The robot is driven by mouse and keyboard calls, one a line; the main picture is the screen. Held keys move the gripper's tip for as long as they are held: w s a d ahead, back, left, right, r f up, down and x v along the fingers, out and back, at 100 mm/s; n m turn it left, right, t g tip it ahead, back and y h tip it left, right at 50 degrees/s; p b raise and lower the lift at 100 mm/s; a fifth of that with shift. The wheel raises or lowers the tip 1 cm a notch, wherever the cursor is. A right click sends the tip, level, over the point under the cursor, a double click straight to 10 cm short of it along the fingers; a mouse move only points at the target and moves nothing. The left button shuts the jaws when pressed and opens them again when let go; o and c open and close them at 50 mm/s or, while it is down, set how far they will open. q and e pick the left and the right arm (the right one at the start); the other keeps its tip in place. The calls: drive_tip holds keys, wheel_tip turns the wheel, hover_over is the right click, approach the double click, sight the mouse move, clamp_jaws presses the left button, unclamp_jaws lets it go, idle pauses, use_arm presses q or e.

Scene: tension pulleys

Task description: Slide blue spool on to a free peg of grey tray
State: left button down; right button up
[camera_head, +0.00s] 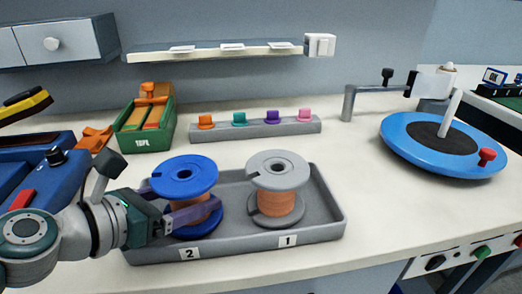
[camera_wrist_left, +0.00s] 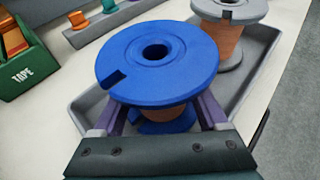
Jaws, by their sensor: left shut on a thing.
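The blue spool (camera_head: 183,188), wound with copper-coloured wire, stands upright at the left side of the grey tray (camera_head: 238,247), behind label 2. My left gripper (camera_head: 200,209) is shut on its wound middle, with purple fingers on either side, as the left wrist view also shows (camera_wrist_left: 160,115). The spool's lower flange is low in the tray; I cannot tell whether it rests on the floor. Its centre hole looks dark, and any peg under it is hidden. A grey spool (camera_head: 276,203) with copper wire stands at the tray's right side, behind label 1.
Behind the tray stands a grey strip (camera_head: 260,130) with small coloured knobs. A green tape box (camera_head: 145,128) is at the back left and a blue device (camera_head: 35,165) at the left. A blue turntable (camera_head: 402,128) is at the right. The worktop right of the tray is clear.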

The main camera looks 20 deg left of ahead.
use_arm(q)
drive_tip(key=shift+f, duration=0.2)
idle(0.5)
drive_tip(key=shift+c, duration=0.2)
unclamp_jaws()
drive_tip(key=shift+o, duration=0.2)
drive_tip(key=shift+f, duration=0.15)
